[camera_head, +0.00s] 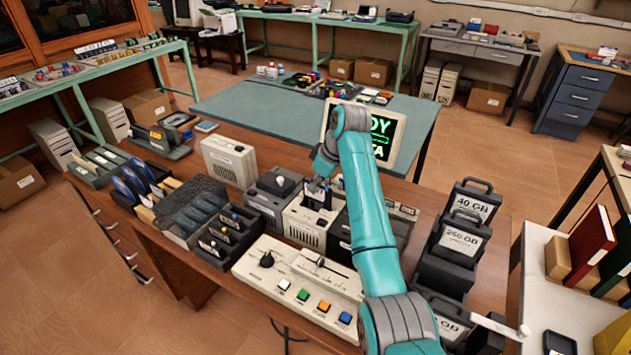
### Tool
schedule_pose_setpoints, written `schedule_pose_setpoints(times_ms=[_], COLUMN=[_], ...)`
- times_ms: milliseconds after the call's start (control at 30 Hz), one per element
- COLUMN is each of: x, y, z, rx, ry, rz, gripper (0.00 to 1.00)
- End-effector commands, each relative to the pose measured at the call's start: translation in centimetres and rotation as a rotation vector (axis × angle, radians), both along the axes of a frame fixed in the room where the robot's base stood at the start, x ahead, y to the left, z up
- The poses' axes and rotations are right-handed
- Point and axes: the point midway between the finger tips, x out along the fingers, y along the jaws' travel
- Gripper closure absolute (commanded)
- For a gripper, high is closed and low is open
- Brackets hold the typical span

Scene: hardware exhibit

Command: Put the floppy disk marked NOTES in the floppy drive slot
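My gripper (318,187) points down over a beige box-shaped unit (306,231) in the middle of the desk. A small dark piece shows just below the fingers, at the top of this unit; I cannot tell whether it is held or part of the unit. The fingers are too small to tell open from shut. Several blue disk-like items (131,181) stand in a dark rack at the left. No NOTES label is readable, and I cannot tell which slot is the floppy drive's. My teal arm hides part of the desk right of the unit.
A beige console (290,283) with a lever and coloured buttons lies in front. A dark grey unit (272,196) and another beige box (228,160) stand to the left. Black drives marked 40 GB and 250 GB (461,240) stand at the right. A screen (385,132) stands behind my arm.

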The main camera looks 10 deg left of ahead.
Motion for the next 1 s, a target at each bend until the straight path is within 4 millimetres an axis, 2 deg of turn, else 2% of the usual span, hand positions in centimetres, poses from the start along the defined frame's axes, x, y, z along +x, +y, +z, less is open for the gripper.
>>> schedule_pose_setpoints(times_ms=[1000], x=[0.0], y=[0.0], z=[-3.9], rx=[0.000], ry=[0.000], rz=[0.000], gripper=[1.00])
